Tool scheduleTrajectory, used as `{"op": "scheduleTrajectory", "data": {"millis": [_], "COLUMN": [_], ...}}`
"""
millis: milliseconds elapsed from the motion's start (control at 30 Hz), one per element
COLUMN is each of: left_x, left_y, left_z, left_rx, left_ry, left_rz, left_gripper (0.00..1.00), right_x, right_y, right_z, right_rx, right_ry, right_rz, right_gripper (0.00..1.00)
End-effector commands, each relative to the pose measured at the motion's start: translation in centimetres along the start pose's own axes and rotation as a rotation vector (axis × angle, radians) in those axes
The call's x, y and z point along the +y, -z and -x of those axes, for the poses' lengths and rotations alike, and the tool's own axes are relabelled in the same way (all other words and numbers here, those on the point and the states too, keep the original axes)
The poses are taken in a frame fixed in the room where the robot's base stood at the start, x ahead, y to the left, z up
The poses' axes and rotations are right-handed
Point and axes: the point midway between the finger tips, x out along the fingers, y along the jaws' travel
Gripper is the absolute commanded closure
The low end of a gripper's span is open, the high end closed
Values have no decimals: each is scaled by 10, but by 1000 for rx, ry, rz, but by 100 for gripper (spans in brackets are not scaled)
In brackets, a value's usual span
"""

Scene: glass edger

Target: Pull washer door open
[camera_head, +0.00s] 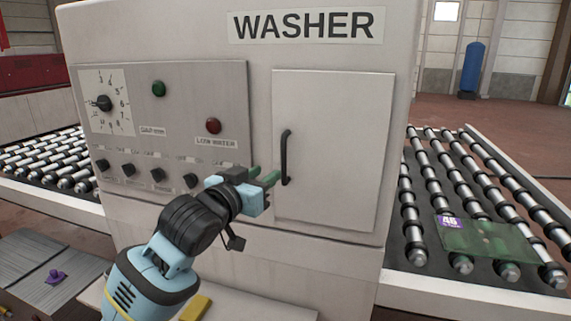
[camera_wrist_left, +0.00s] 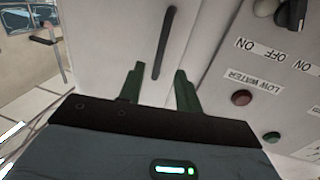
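The washer door (camera_head: 332,150) is a flat pale panel and looks shut, flush with the machine front. Its dark vertical bar handle (camera_head: 285,157) is on the door's left side. My left gripper (camera_head: 268,177) is just left of the handle's lower part, its green fingers pointing at it. In the left wrist view, the two green fingers (camera_wrist_left: 160,74) are apart and the handle (camera_wrist_left: 164,40) lies ahead, lined up with the gap between them. I cannot tell whether a finger touches it; the gripper is not shut on it. My right gripper is in neither view.
The washer's control panel (camera_head: 165,125), with a dial, lamps and several knobs, is left of the door. A roller conveyor (camera_head: 480,200) carrying a green glass sheet (camera_head: 485,240) stands at the right. Another roller conveyor (camera_head: 45,160) is at the left.

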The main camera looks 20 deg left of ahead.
Motion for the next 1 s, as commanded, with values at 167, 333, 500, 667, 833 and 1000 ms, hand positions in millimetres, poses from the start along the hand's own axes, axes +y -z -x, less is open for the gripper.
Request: {"op": "scheduleTrajectory", "data": {"millis": [167,333,500,667,833,1000], "left_x": [0,0,0,0,0,0], "left_y": [-1,-1,-1,-1,-1,-2], "left_z": [-7,-27,-51,-67,-76,-78], "left_rx": [-2,-1,-1,-1,-1,-1], "left_ry": [0,0,1,1,1,1], "left_rz": [1,2,1,0,0,0], "left_gripper": [66,66,66,66,66,66], "right_x": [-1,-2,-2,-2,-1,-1], "right_y": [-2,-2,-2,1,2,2], "right_z": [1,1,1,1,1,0], "right_rx": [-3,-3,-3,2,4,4], "right_ry": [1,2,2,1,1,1], "right_rz": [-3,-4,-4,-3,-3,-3], "right_gripper": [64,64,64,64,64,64]}}
